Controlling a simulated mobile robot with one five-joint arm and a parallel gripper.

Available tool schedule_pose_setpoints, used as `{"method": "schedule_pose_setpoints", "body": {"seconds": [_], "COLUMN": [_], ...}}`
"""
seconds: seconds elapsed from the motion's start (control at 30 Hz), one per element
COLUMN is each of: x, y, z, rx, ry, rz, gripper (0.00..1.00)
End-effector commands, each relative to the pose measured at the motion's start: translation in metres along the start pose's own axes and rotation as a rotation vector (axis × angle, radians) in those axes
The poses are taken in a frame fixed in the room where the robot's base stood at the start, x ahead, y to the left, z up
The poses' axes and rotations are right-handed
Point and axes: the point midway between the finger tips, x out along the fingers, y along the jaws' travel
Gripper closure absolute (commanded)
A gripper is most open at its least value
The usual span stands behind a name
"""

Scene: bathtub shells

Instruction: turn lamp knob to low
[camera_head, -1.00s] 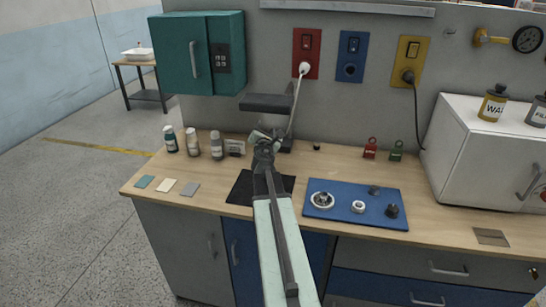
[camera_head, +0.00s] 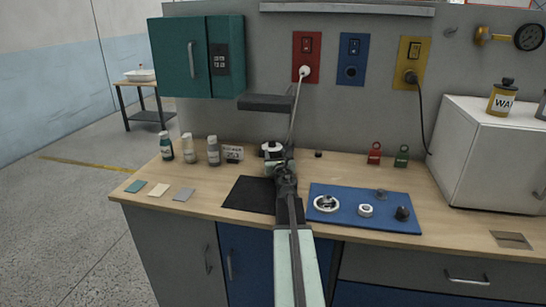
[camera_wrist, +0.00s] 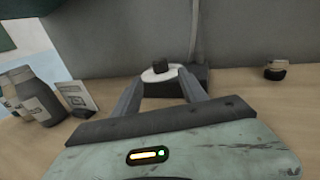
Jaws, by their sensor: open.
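The lamp has a flat dark head (camera_head: 280,103) on a thin pole and a dark base at the back of the workbench. Its knob (camera_wrist: 159,68) is a black grip on a round white dial (camera_wrist: 150,76), on the base's near side. The dial also shows in the head view (camera_head: 271,147), partly hidden by my arm. My gripper (camera_wrist: 159,86) is open and empty. Its two fingers point at the knob, one to each side in the wrist view, with a gap short of it. In the head view my gripper (camera_head: 283,168) is just in front of the lamp base. The knob's setting is unclear.
Several bottles (camera_head: 213,151) and a small display box (camera_head: 233,154) stand left of the lamp. A black mat (camera_head: 248,194) lies in front. A blue tray (camera_head: 348,217) with small parts lies to the right. A small dark-topped item (camera_wrist: 275,69) stands behind it.

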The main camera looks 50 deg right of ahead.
Motion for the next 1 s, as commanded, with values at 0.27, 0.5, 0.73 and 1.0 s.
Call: {"method": "schedule_pose_setpoints", "body": {"seconds": [0.27,0.5,0.73,1.0], "x": [0.066,0.069,0.069,0.069], "y": [0.001,0.002,0.002,0.002], "z": [0.005,0.005,0.005,0.005], "rx": [-0.001,-0.001,-0.001,-0.001], "ry": [0.000,0.000,0.000,0.000], "rz": [0.002,0.002,0.002,-0.014], "gripper": [0.50,0.50,0.97,1.00]}}
